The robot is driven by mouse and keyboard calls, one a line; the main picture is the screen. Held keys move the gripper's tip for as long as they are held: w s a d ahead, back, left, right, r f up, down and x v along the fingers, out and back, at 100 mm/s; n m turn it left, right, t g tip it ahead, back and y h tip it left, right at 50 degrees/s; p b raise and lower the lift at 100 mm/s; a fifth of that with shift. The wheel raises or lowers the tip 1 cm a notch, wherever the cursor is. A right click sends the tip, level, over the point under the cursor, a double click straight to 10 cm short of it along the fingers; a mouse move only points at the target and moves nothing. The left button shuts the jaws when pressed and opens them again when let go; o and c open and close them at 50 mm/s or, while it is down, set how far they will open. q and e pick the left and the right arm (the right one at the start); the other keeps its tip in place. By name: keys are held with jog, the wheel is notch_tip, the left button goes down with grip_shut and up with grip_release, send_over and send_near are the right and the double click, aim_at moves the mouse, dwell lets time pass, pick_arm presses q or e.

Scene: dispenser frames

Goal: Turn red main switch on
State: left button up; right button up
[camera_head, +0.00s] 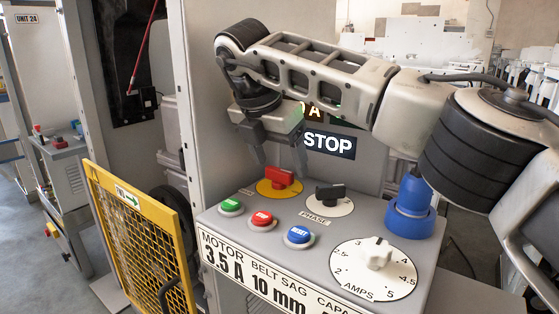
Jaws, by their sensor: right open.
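The red main switch (280,178) is a red rotary handle on a yellow round plate (268,190), at the back left of the grey control panel. My right gripper (282,166) comes in from the right and points down over the switch. Its fingers are apart, one on the left and one on the right of the red handle. I cannot tell whether they touch it. A display (328,142) behind the panel reads STOP, partly hidden by my right arm. My left gripper is not in view.
The panel also holds a black PHASE knob (331,194), a white AMPS dial (376,256), a blue plug (411,205), and green (231,206), red (262,219) and blue RESET (299,235) buttons. A yellow mesh guard (133,240) stands at the left.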

jog(key=p+v, duration=0.3)
jog(key=v, duration=1.1)
jog(key=shift+r, duration=0.35)
jog(key=shift+s, duration=0.1)
